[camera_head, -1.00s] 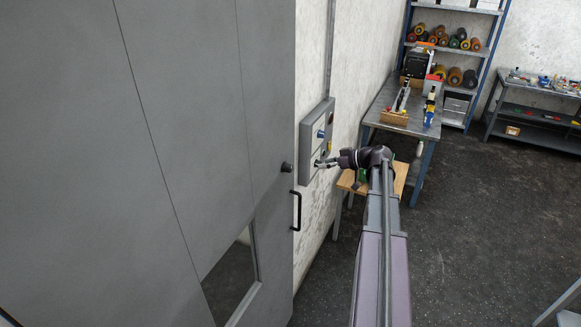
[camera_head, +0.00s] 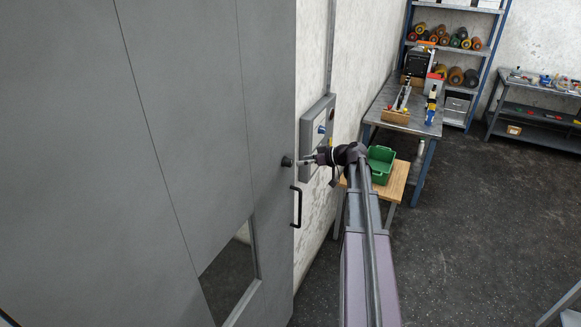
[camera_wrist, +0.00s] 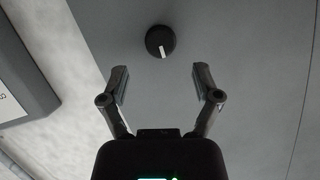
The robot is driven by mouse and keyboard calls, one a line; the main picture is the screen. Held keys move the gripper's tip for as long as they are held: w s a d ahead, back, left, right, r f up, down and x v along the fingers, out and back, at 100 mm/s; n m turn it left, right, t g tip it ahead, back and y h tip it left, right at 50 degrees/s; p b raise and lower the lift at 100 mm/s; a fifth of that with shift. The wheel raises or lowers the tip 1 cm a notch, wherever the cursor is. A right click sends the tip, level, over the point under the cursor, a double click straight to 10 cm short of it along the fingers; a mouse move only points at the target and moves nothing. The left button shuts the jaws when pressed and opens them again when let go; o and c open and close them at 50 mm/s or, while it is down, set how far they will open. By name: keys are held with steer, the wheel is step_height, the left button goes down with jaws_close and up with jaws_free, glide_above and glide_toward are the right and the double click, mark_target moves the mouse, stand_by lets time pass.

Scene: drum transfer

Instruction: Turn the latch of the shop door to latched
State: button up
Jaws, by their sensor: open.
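The grey shop door (camera_head: 190,120) fills the left of the head view. Its latch (camera_head: 287,162) is a round dark knob near the door's edge, above a black pull handle (camera_head: 297,207). In the wrist view the latch (camera_wrist: 160,41) is a black disc with a white mark pointing down and slightly to the right. My gripper (camera_wrist: 160,80) is open and empty, its two fingers spread with the latch ahead, centred between them and not touching. In the head view my gripper (camera_head: 306,161) is just right of the latch.
A grey control box (camera_head: 316,135) is on the wall beside the door, close to my gripper; its edge shows in the wrist view (camera_wrist: 25,75). A wooden stand with a green bin (camera_head: 380,163) is to the right. A workbench (camera_head: 405,105) stands behind it.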

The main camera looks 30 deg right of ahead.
mark_target(292, 162)
steer(key=shift+b+x, duration=0.8)
steer(key=shift+x, duration=1.95)
jaws_close()
